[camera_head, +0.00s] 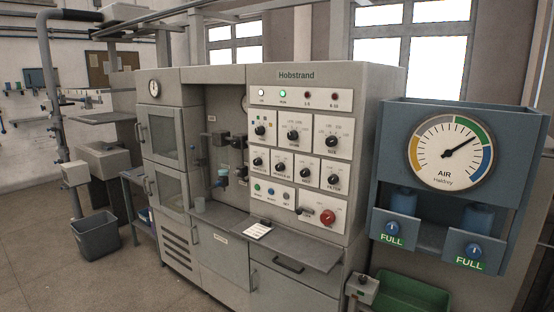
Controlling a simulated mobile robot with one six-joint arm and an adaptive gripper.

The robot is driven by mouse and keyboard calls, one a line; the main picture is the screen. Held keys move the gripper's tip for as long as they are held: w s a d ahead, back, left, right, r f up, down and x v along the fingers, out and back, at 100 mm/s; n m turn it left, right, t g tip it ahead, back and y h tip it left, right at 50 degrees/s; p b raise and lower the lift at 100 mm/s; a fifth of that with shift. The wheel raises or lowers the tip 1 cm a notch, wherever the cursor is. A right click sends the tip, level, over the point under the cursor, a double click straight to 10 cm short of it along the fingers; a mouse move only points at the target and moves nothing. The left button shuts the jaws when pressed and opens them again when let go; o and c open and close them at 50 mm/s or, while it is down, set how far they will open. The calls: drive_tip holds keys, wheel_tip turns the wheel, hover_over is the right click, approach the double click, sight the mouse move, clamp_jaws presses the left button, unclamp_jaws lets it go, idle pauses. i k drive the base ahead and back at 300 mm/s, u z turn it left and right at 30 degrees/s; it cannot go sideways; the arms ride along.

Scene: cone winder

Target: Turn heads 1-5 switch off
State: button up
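The grey machine marked Hobstrand (296,76) stands in the middle, with a control panel on its right half. A row of lamps runs along the top: a white lamp (262,93) and a green lamp (283,94) look lit, and two red lamps (307,95) look dark. Below are black rotary knobs, three larger ones including the left knob (260,130), and a row of smaller ones including this knob (257,162). Lower down are small buttons (257,187), a black lever-like handle (305,211) and a red knob (327,216). Their labels are too small to identify a heads 1-5 switch. My gripper is not in view.
A ledge (300,250) juts out below the panel, with a white card (258,230) on it. A blue unit with an AIR gauge (450,152) stands close on the right. A green bin (410,292) sits below it. Open floor (60,220) and a grey bin (97,236) lie left.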

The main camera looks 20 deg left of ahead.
sight(258, 161)
drive_tip(key=u, duration=0.05)
drive_tip(key=i, duration=0.8)
drive_tip(key=u, duration=0.55)
drive_tip(key=i, duration=0.55)
drive_tip(key=u, duration=0.45)
drive_tip(key=k, duration=0.85)
drive_tip(key=u, duration=0.15)
drive_tip(key=i, duration=0.8)
